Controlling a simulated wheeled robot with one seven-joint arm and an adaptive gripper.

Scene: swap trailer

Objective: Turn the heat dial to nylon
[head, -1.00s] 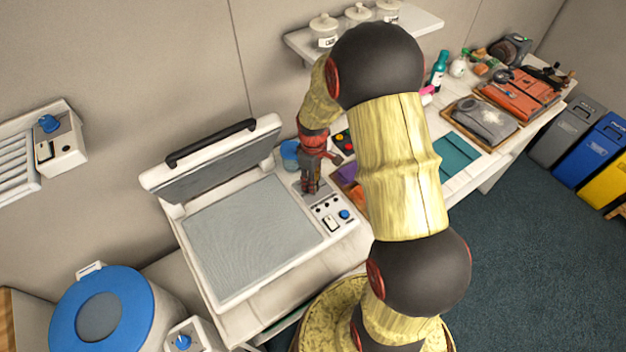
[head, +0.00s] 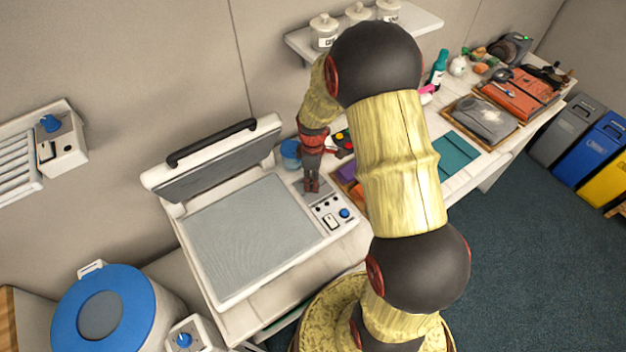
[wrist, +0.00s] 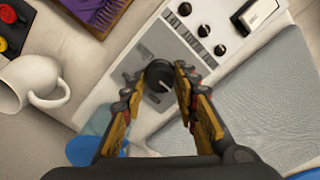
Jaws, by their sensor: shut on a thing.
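The heat dial (wrist: 160,77) is a round black knob with a pale pointer line, on the white control panel of the press. In the wrist view it sits between the fingertips of my gripper (wrist: 158,88), which is shut on it. The pointer slants toward the lower right; the words around the dial are too small to read. In the head view my gripper (head: 311,188) points down at the panel (head: 327,211) and hides the dial.
The press (head: 250,240) stands with its lid (head: 215,160) raised. Smaller knobs (wrist: 204,31) and a white rocker switch (wrist: 259,14) share the panel. A white mug (wrist: 30,82) and a blue container (head: 290,152) stand close by. A crate of folded cloth (head: 485,118) is farther right.

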